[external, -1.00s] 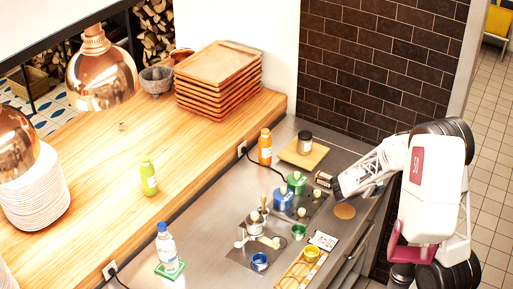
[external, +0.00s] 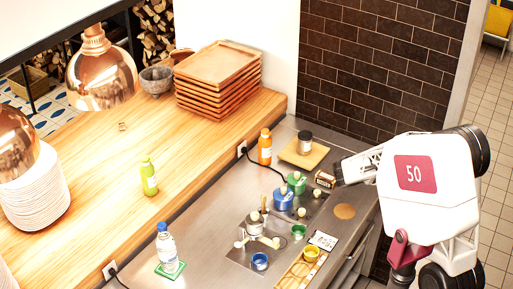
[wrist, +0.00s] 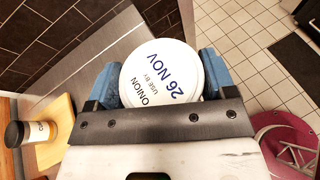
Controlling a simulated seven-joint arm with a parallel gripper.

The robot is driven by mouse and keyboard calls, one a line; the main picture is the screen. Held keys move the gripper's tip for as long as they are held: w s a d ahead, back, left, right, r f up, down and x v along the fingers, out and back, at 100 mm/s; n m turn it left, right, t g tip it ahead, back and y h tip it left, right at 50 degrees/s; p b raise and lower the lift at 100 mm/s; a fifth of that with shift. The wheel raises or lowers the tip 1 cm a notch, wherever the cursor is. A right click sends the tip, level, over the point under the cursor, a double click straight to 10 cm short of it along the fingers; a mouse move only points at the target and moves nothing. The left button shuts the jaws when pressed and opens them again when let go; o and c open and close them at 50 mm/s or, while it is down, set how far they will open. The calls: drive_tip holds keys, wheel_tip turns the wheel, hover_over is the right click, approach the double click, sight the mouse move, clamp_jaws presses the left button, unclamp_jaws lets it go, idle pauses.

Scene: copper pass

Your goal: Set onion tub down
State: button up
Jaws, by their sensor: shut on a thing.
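The onion tub (wrist: 160,72) has a round white lid printed "ONION USE BY 26 NOV" in the wrist view. My gripper (wrist: 162,84) is shut on it, with one blue finger on each side. The tub's underside is hidden, so I cannot tell whether it touches anything. A round brown disc (external: 344,211) lies bare on the counter below my gripper.
A dark-lidded jar (external: 304,142) stands on a wooden board (external: 318,154); the jar also shows in the wrist view (wrist: 35,132). Blue (external: 283,199) and green (external: 297,183) pots stand left. The counter's right edge drops to floor.

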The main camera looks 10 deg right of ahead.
wheel_tip(320, 180, up, 4)
drive_tip(key=shift+f, duration=0.1)
drive_tip(key=w+a+n+t+y, duration=0.1)
drive_tip(key=w+a, duration=0.5)
drive_tip(key=a, duration=0.5)
drive_tip(key=w+a+n+t, duration=0.1)
drive_tip(key=w+a, duration=0.5)
drive_tip(key=a, duration=0.5)
drive_tip(key=w+a+n+t+y, duration=0.1)
drive_tip(key=w+a, duration=0.6)
drive_tip(key=a, duration=0.5)
drive_tip(key=w+a, duration=0.1)
drive_tip(key=a, duration=1)
drive_tip(key=shift+n+t+y, duration=0.3)
drive_tip(key=shift+n, duration=0.1)
drive_tip(key=shift+d+f, duration=0.15)
drive_tip(key=shift+f, duration=2.45)
drive_tip(key=shift+f, duration=0.1)
drive_tip(key=shift+f, duration=3.05)
